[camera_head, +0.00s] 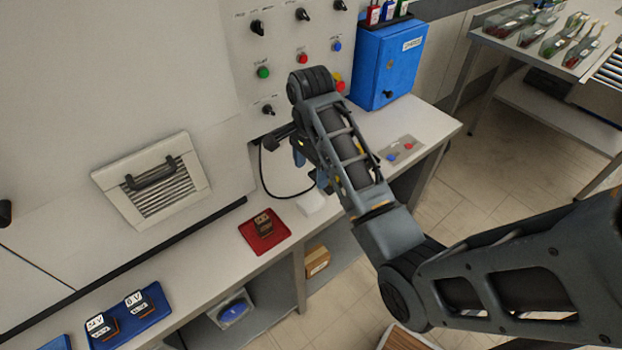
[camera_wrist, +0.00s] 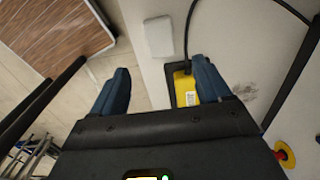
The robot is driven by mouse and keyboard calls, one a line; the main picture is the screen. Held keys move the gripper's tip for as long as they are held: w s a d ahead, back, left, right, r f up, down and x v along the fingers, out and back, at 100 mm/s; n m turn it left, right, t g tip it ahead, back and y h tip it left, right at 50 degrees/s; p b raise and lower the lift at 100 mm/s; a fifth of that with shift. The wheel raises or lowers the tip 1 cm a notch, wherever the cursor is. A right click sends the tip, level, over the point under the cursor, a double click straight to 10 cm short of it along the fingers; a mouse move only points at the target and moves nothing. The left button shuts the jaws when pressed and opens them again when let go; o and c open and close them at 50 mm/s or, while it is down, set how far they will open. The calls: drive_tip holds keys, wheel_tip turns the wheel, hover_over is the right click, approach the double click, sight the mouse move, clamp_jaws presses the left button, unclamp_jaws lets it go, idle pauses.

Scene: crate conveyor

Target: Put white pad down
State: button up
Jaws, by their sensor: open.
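The white pad (camera_head: 311,203) lies flat on the light counter, between the red mat and my arm. In the wrist view the white pad (camera_wrist: 159,37) is beyond the fingertips, near the counter's edge, apart from both fingers. My gripper (camera_head: 309,169) is above the counter in front of the control panel. In the wrist view my gripper (camera_wrist: 160,78) has its two blue fingers spread wide, with nothing held between them. A yellow device (camera_wrist: 186,84) with a black cable is seen beside the right finger; whether it touches the finger I cannot tell.
A red mat (camera_head: 279,237) with a dark block (camera_head: 263,225) lies left of the pad. A blue box (camera_head: 388,62) is mounted at the counter's far end. The control panel (camera_head: 292,20) with knobs and buttons rises behind. A black cable (camera_head: 263,178) loops on the counter.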

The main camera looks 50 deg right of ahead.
drive_tip(key=shift+r, duration=0.45)
drive_tip(key=s+a+f+n+t+h, duration=0.2)
drive_tip(key=s+a+f+n+t, duration=0.65)
drive_tip(key=s+a, duration=0.45)
drive_tip(key=s+a+r+n+t+y, duration=0.1)
drive_tip(key=s+a+r+n+t, duration=0.2)
drive_tip(key=s+r+n, duration=0.3)
drive_tip(key=s+a+r+n+t+y, duration=0.1)
drive_tip(key=s+a+r+n+t, duration=0.2)
drive_tip(key=s+r, duration=0.8)
wheel_tip(320, 180, up, 4)
drive_tip(key=a+n, duration=0.2)
drive_tip(key=n, duration=0.1)
drive_tip(key=shift+s+r+n, duration=0.15)
drive_tip(key=shift+s+n, duration=0.1)
drive_tip(key=shift+n, duration=0.1)
drive_tip(key=shift+o, duration=0.6)
